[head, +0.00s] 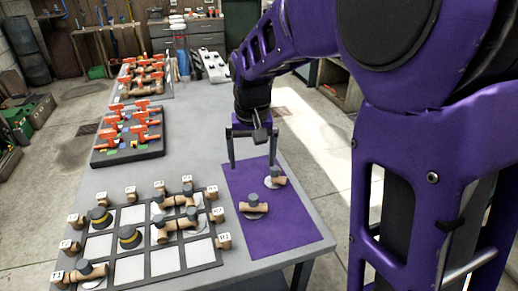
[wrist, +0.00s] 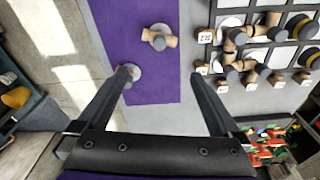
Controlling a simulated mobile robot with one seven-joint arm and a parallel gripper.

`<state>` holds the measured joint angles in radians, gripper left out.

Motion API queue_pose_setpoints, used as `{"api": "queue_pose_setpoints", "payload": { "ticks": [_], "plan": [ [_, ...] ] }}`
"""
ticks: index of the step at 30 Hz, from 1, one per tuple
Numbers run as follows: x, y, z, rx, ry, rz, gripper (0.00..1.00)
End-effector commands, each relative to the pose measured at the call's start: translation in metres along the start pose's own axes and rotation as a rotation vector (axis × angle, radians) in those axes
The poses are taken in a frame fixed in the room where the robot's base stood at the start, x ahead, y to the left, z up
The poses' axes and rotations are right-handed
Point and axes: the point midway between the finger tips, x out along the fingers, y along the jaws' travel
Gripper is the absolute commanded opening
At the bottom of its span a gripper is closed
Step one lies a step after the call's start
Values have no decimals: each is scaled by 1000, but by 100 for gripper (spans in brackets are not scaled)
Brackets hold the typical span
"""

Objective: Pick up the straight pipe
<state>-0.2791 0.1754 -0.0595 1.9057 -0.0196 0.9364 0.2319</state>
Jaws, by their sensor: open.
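Two tan pipe pieces with dark grey caps, each on a pale disc, rest on the purple mat (head: 275,235). The nearer piece (head: 252,207) lies at the mat's middle left; it also shows in the wrist view (wrist: 160,38), ahead of the fingers. The farther piece (head: 277,179) is by the mat's far right; in the wrist view my left finger hides most of it. I cannot tell which is the straight pipe. My gripper (head: 252,166) is open, empty and pointing down over the mat's far end. In the wrist view its fingers (wrist: 163,76) are spread wide.
A black-framed grid board (head: 132,268) with pipe pieces and lettered blocks stands left of the mat. Behind it are a dark tray (head: 128,153) of orange-handled valves and another valve tray (head: 145,86). The grey table (head: 205,120) is bare between the trays and my gripper.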

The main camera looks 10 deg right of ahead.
Motion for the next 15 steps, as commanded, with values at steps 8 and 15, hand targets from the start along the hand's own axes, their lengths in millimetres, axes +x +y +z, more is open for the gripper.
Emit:
{"api": "queue_pose_setpoints", "payload": {
  "ticks": [8, 15],
  "plan": [
    [52, -1, 4, -1, -11, 2, 100],
    [101, -1, 4, -4, -9, 2, 100]
  ]
}}
